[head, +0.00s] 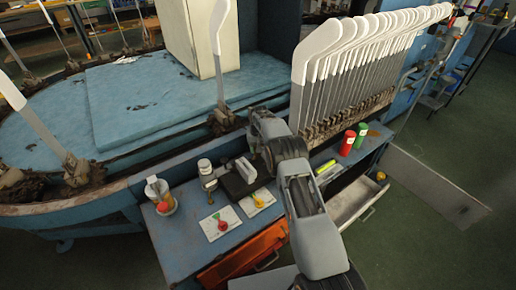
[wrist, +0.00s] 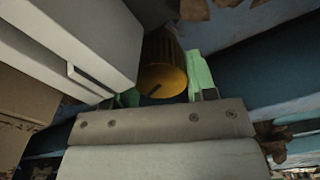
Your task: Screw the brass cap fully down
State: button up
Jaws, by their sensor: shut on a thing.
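The brass cap (wrist: 163,62) is a ribbed yellow-gold cylinder with a dark mark on its near end face, in the upper middle of the wrist view. My gripper (wrist: 164,87) has green fingertips on both sides of the cap and is shut on it. The left fingertip is mostly hidden behind a pale block. What the cap sits on is hidden, so I cannot tell how far down it is. In the head view my arm reaches over the blue bench, and I cannot make out the cap or the fingertips there.
A pale grey block (wrist: 75,40) stands close to the left of the cap. On the bench (head: 176,232) are a white-topped fitting (head: 205,167), cards (head: 219,224), a red can (head: 347,142) and a green can (head: 361,135). White sock boards (head: 330,50) stand behind. An orange drawer (head: 243,257) is below.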

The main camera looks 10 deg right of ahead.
jog(key=o, duration=0.9)
notch_tip(320, 180, up, 14)
jog(key=p, duration=0.3)
jog(key=shift+f, duration=0.1)
